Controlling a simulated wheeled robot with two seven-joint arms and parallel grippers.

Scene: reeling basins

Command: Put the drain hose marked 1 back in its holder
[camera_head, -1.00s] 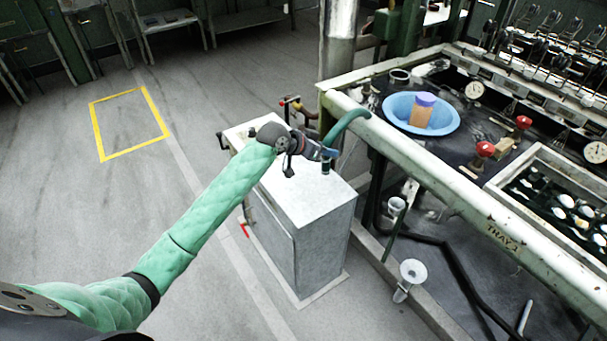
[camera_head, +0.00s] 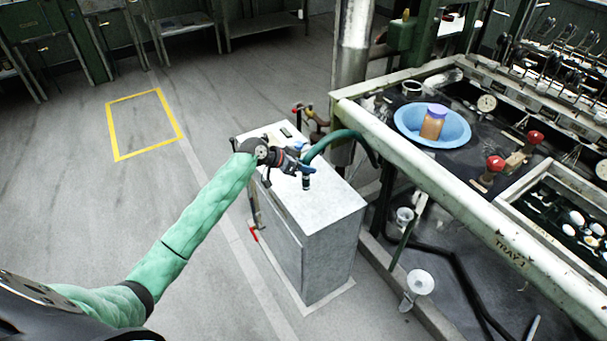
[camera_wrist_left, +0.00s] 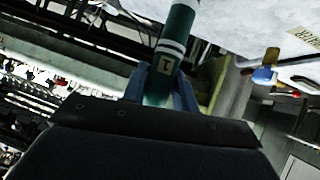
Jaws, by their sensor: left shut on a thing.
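The green drain hose (camera_head: 344,135) arches from the basin's edge over the white-topped cabinet (camera_head: 325,208). My left gripper (camera_head: 304,164) is shut on the hose near its free end, above the cabinet top. The short dark end points down below the fingers. In the left wrist view the hose (camera_wrist_left: 178,30) lies between the blue fingers (camera_wrist_left: 162,88), with white bands and a label reading 1. I cannot tell for certain which part is its holder. My right gripper is out of view.
The basin's pale rim (camera_head: 440,180), marked TRAY 1, runs along the right. White funnels (camera_head: 420,282) stand low beside the basin. A pipe with red handles (camera_head: 310,112) is behind the cabinet. Floor at left is clear.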

